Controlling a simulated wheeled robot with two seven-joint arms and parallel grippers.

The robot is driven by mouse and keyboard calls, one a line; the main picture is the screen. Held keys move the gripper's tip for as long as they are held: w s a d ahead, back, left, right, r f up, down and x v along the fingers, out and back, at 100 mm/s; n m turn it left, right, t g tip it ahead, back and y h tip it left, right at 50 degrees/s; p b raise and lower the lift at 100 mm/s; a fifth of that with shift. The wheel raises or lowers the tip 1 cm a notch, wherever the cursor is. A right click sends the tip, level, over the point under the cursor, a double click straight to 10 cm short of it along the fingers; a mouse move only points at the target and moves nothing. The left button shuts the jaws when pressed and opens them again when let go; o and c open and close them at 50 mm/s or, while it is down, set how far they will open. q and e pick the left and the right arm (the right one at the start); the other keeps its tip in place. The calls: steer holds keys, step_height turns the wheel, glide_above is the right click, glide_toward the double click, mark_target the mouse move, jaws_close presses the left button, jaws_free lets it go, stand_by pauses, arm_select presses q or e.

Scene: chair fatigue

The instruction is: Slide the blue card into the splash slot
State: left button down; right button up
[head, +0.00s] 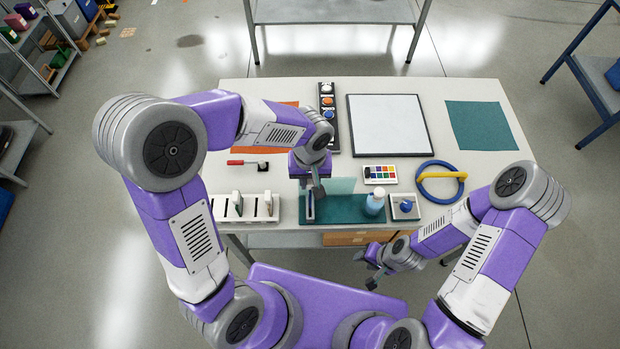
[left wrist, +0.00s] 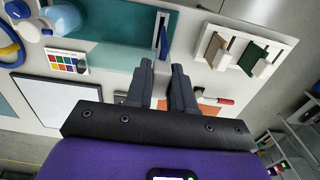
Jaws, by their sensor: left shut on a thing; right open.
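My left gripper (head: 317,190) is shut on the blue card (left wrist: 163,42), which stands edge-on just past the fingertips (left wrist: 163,68) in the left wrist view. In the head view the card (head: 310,207) is over the left part of the dark teal mat; I cannot tell whether it touches the mat. The white slotted rack (head: 217,215) is to the left of the card. It holds a brown card (left wrist: 217,46) and a green card (left wrist: 250,54), each with a white block. I cannot tell which slot is splash. My right gripper (head: 371,270) is open and empty, below the table's front edge.
The dark teal mat (head: 340,212) carries a bottle (head: 374,204). A white board (head: 388,125) lies further back.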

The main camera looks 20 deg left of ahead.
mark_target(310, 191)
arm_select(q)
steer(key=shift+f+b, duration=2.1)
steer(key=shift+f, duration=0.5)
steer(key=shift+b, duration=0.3)
steer(key=shift+f, duration=0.1)
steer(key=shift+f+b, duration=0.35)
steer(key=shift+b, duration=0.05)
steer(key=shift+f+b, duration=1.45)
steer(key=shift+f, duration=0.1)
steer(key=c, duration=0.9)
jaws_free()
steer(key=shift+r, duration=0.1)
